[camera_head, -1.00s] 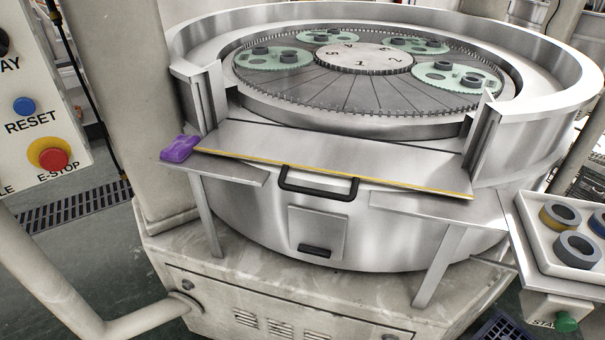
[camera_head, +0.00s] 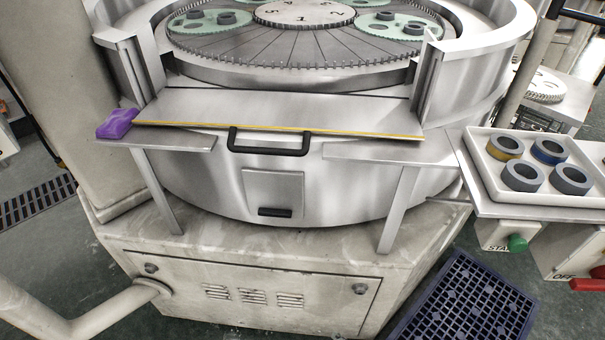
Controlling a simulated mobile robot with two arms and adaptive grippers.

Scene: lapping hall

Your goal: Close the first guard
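The guard (camera_head: 300,109) is a flat metal panel with a yellow front edge. It lies folded down, nearly level, across the gap in the round machine's rim wall. A black handle (camera_head: 268,146) hangs at its front edge. The gap is open, and the toothed lapping plate (camera_head: 290,48) behind it shows, with green carriers holding dark rings. Neither of my grippers is in view.
A purple cloth (camera_head: 117,124) lies on the left ledge (camera_head: 180,141). The right ledge (camera_head: 375,153) is bare. At right, a white tray (camera_head: 478,155) holds several rings above a green button (camera_head: 517,243). A dark crate (camera_head: 465,300) stands on the floor.

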